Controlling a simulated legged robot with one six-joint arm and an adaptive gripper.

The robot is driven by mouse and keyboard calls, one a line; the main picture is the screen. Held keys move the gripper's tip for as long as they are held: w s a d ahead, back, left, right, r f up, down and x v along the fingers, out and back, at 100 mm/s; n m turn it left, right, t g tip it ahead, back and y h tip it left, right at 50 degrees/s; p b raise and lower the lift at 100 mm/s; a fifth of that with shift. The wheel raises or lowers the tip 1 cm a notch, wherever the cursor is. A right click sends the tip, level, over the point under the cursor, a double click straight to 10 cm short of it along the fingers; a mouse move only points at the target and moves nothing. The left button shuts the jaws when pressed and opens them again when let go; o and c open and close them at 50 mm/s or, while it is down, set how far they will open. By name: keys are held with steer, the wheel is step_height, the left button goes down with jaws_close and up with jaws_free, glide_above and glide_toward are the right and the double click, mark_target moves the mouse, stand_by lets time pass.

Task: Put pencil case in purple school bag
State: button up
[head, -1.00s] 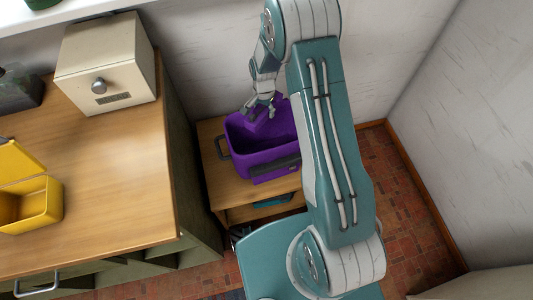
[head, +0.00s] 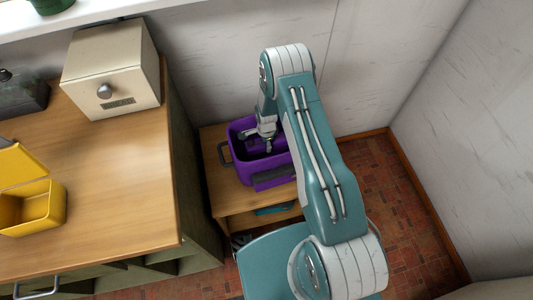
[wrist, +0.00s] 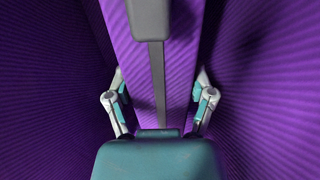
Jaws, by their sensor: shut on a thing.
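The purple school bag (head: 243,165) stands open-topped on a low wooden shelf unit, with dark handles on its sides. My gripper (head: 267,147) reaches down inside it. In the wrist view the bag's ribbed purple walls (wrist: 50,90) rise on both sides. My gripper's fingers (wrist: 160,95) stand either side of a long purple piece with a grey strip down its middle, which looks like the pencil case (wrist: 134,45). My fingers are shut on it, and it is inside the bag. In the head view my gripper and the bag hide it, and its lower end is not visible.
A wooden counter (head: 110,185) is on the left, with a cream box (head: 112,70) and an open yellow container (head: 35,208). The low wooden unit (head: 214,180) stands between the counter and my arm. White walls close off the back and right.

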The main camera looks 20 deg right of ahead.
mark_target(266, 156)
step_height(266, 156, down, 8)
stand_by(0.4)
steer(key=shift+f, duration=0.1)
steer(key=o, duration=1.1)
steer(key=shift+o, duration=0.2)
step_height(266, 156, up, 12)
steer(key=shift+r, duration=0.15)
steer(key=shift+s, duration=0.1)
